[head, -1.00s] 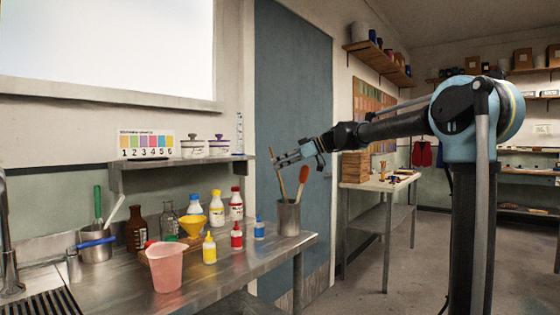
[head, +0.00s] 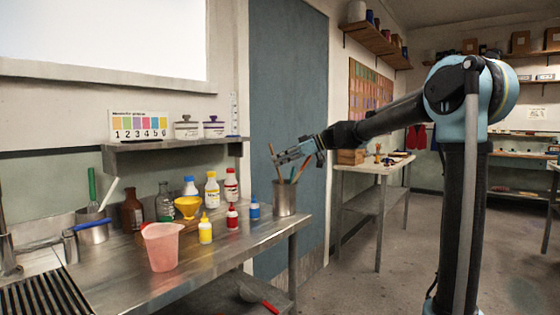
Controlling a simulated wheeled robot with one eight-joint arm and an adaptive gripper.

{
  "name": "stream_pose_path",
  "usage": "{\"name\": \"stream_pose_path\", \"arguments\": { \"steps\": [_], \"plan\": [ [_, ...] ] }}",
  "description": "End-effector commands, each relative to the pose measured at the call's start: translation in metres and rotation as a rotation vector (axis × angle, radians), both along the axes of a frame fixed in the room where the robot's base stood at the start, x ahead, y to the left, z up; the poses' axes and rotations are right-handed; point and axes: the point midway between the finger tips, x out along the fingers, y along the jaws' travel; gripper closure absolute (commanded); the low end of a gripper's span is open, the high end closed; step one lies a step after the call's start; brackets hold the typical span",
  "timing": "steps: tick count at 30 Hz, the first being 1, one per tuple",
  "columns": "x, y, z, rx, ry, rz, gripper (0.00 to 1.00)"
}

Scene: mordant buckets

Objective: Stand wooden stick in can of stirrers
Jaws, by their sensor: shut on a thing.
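The can of stirrers (head: 285,202) is a grey metal can standing upright near the right end of the steel counter. A red-brown stirrer (head: 302,166) stands in it, partly hidden by my gripper. My gripper (head: 277,158) is just above the can's mouth, reaching in from the right, and is shut on the wooden stick (head: 273,155). The stick is thin and brown, slightly tilted, with its upper end above the fingers and its lower part reaching down to the can's mouth. I cannot tell how far inside its lower end is.
Blue (head: 254,208), red (head: 232,216) and yellow (head: 205,229) small bottles stand left of the can. A pink jug (head: 162,246) is at the counter's front. A wall shelf (head: 170,145) runs behind. A red-handled tool (head: 262,302) lies below the counter.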

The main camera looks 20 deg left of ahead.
Motion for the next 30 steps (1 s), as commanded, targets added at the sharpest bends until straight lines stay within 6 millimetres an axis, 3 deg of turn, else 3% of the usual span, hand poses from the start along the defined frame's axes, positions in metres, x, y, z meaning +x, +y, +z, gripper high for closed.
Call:
{"name": "stream_pose_path", "arguments": {
  "steps": [7,8,10,23,30],
  "plan": [
    [-0.001,0.001,0.0,0.0,-0.001,0.0,1.0],
    [-0.001,0.001,0.0,0.0,-0.001,0.001,0.85],
    [-0.001,0.001,0.0,0.0,-0.001,0.001,0.69],
    [-0.001,-0.003,0.002,0.001,0.0,0.001,0.68],
    [0.004,-0.035,0.016,0.001,0.0,-0.002,0.68]
  ]
}}
